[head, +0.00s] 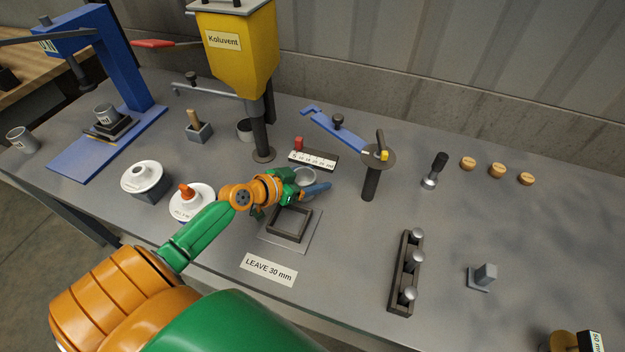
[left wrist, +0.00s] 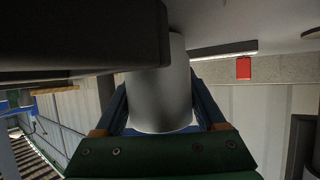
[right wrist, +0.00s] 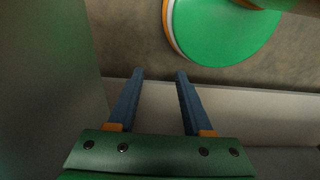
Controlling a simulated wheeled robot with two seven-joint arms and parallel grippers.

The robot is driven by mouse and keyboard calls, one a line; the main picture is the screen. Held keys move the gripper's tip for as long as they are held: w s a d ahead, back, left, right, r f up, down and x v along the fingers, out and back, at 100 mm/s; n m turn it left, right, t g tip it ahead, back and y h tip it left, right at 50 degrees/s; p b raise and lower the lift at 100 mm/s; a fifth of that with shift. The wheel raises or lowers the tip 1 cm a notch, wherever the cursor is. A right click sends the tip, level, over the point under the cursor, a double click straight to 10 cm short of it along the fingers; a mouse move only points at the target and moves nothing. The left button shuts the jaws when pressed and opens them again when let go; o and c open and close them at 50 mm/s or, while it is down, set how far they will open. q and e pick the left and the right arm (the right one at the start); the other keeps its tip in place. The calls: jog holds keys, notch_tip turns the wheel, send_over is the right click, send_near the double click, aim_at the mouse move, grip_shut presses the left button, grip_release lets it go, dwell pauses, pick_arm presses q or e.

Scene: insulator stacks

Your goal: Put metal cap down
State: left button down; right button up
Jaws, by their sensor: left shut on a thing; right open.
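The metal cap (head: 305,177) is a grey cylinder at the middle of the table in the head view. My left gripper (head: 312,188) is shut on it, with a blue finger along its near right side. The cap also shows between both fingers in the left wrist view (left wrist: 160,92). A dark square frame (head: 274,231) on a light plate lies just in front of the gripper. Whether the cap's underside touches the table is hidden. My right gripper (right wrist: 155,85) is open and empty in the right wrist view; it is outside the head view.
A yellow hopper (head: 237,55) stands behind the cap, with a ruler block (head: 313,160) nearby.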

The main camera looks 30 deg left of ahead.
pick_arm(q)
jog(key=shift+f, duration=0.1)
jog(key=shift+c, duration=2)
grip_release()
jog(key=shift+f, duration=0.1)
jog(key=o, duration=0.4)
